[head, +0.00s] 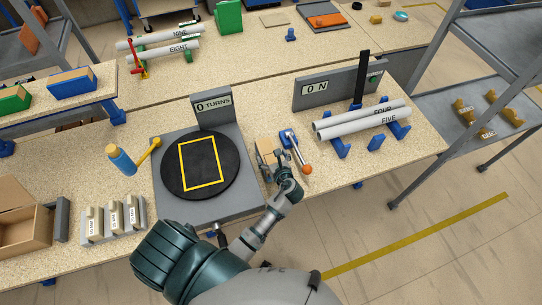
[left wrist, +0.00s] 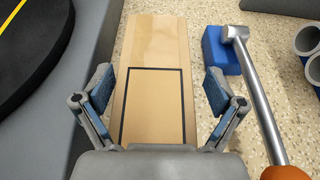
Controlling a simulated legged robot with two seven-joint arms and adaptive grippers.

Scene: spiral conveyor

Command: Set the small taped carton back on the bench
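A small tan carton (head: 267,147) is on the bench, just right of the black turntable. In the left wrist view, a tan, wood-grained top (left wrist: 153,42) and a black-outlined brown panel (left wrist: 153,105) show below the gripper. I cannot tell whether both belong to the carton. My left gripper (head: 270,166) is at the near end of the carton. In the left wrist view, its fingers (left wrist: 157,92) are spread on either side of the panel, with small gaps showing. My right gripper is not in view.
A lever with an orange knob (head: 307,169) on a blue base stands close right of the gripper. The turntable (head: 170,165) has a yellow outline. Grey tubes (head: 365,118) lie on blue cradles at right. A blue bottle (head: 121,160) stands at left.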

